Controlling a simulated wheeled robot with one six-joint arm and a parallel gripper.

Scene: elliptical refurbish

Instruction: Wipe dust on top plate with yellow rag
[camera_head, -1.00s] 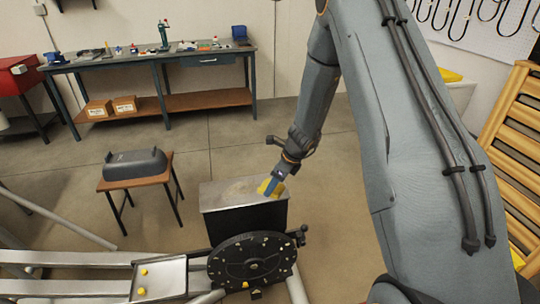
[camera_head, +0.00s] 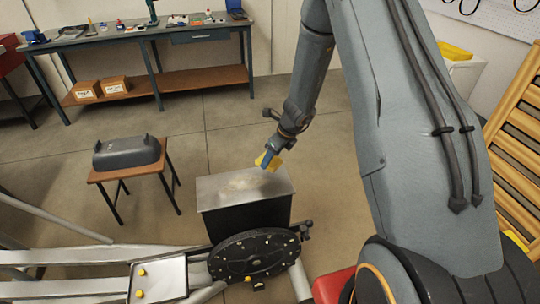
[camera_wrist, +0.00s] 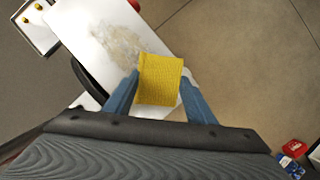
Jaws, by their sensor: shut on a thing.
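The yellow rag (camera_wrist: 160,80) is pinched between the blue fingers of my gripper (camera_wrist: 160,98) in the wrist view. In the head view, my gripper (camera_head: 268,163) holds the rag (camera_head: 272,159) over the far right part of the top plate (camera_head: 215,188). The plate is a pale metal top on a dark box. A tan dust patch (camera_head: 238,183) lies on its middle; the dust also shows in the wrist view (camera_wrist: 118,42). I cannot tell whether the rag touches the plate.
A black round disc (camera_head: 250,258) and metal frame stand in front of the box. A small stool (camera_head: 160,165) with a grey cover (camera_head: 125,152) is on the left. A workbench (camera_head: 110,42) is at the back.

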